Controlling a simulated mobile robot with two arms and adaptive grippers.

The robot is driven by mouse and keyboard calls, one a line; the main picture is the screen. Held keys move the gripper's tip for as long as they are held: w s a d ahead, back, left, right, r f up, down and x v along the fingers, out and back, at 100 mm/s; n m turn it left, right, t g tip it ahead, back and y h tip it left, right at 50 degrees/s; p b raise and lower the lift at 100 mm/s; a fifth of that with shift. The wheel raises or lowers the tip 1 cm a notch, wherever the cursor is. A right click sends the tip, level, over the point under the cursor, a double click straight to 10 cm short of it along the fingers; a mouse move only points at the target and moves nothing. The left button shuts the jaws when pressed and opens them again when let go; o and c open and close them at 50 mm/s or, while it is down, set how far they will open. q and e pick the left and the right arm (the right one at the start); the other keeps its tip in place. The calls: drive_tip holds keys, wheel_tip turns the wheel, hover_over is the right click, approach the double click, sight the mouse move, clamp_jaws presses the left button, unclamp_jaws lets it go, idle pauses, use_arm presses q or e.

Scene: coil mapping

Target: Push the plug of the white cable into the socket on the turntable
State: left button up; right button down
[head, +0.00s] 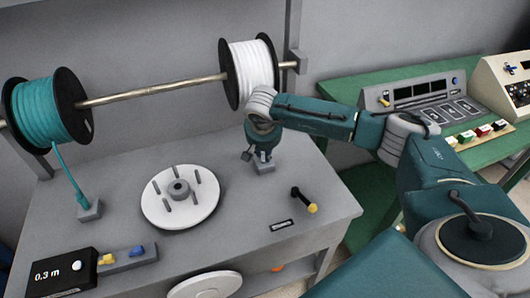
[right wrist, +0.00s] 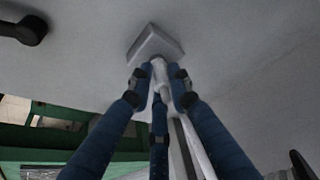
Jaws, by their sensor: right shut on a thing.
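The turntable (head: 154,211) is a round white disc on the grey bench, with several upright grey pegs and a grey round hub (head: 179,188) at its middle. I cannot tell which part is the socket. My right gripper (head: 262,158) is to the right of the turntable, pointing down over a small grey block (head: 264,168). In the right wrist view its blue fingers (right wrist: 161,84) are shut around the white cable's plug end (right wrist: 158,68), right at the grey block (right wrist: 155,42). The fingers hide most of the plug. The white cable spool (head: 246,70) hangs behind. My left gripper is not in view.
A teal spool (head: 42,112) shares the rod (head: 150,90); its cable runs to another block (head: 90,211). A black box reading 0.3 m (head: 62,272) is at front left. A yellow-tipped black lever (head: 304,199) stands at right. Bench between gripper and turntable is clear.

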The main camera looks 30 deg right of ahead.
drive_tip(key=shift+w+a+r+p, duration=0.15)
drive_tip(key=shift+r+p, duration=0.5)
drive_tip(key=shift+r, duration=0.6)
drive_tip(key=shift+r+p, duration=1.05)
drive_tip(key=shift+r, duration=0.75)
